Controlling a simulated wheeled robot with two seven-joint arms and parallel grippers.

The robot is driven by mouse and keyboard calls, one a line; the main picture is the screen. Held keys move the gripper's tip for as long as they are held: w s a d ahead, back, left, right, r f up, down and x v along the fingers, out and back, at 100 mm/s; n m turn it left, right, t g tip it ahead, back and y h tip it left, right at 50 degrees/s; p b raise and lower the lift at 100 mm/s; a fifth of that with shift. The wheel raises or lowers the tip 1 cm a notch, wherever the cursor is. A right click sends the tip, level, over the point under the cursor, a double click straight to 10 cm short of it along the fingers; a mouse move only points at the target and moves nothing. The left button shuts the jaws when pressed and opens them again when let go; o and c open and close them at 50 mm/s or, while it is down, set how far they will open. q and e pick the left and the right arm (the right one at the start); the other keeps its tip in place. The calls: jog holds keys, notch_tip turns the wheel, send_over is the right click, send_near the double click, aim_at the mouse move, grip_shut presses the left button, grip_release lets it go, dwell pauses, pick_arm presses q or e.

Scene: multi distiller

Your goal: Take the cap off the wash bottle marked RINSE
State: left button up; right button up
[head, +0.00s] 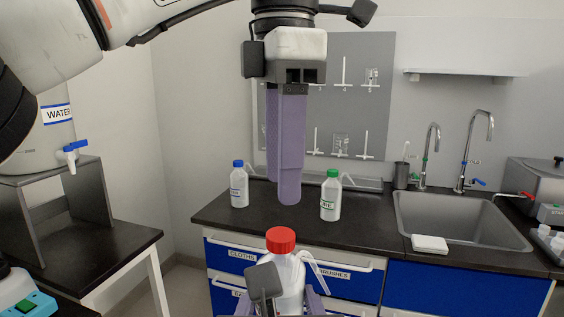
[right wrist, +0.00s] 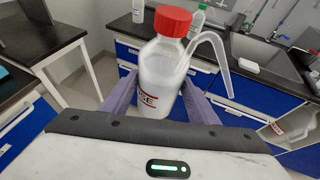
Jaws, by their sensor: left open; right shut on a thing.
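A white wash bottle (head: 289,283) with a red cap (head: 281,240) and a bent spout stands upright at the bottom centre of the head view. In the right wrist view the bottle (right wrist: 160,78) shows a label ending in "SE", and its red cap (right wrist: 173,21) is on. My right gripper (right wrist: 155,105) is shut on the bottle's body, one purple finger on each side. My left gripper (head: 287,192) points down above the cap in the picture, apart from it, open and empty. Its fingers overlap from this side, so their gap is hidden.
A blue-capped bottle (head: 239,188) and a green-capped bottle (head: 331,196) stand on the dark counter (head: 375,215) behind. A sink (head: 455,222) with two taps is at right. A water container (head: 40,145) sits on a metal stand (head: 95,190) at left.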

aim_at(281, 234)
pick_arm(q)
jog(key=shift+m, duration=0.7)
jog(key=shift+f, duration=0.15)
jog(key=shift+w+f, duration=0.1)
jog(key=shift+f, duration=3.7)
jog(key=c, duration=1.1)
jog(key=shift+r, duration=0.2)
jog(key=shift+r, duration=0.95)
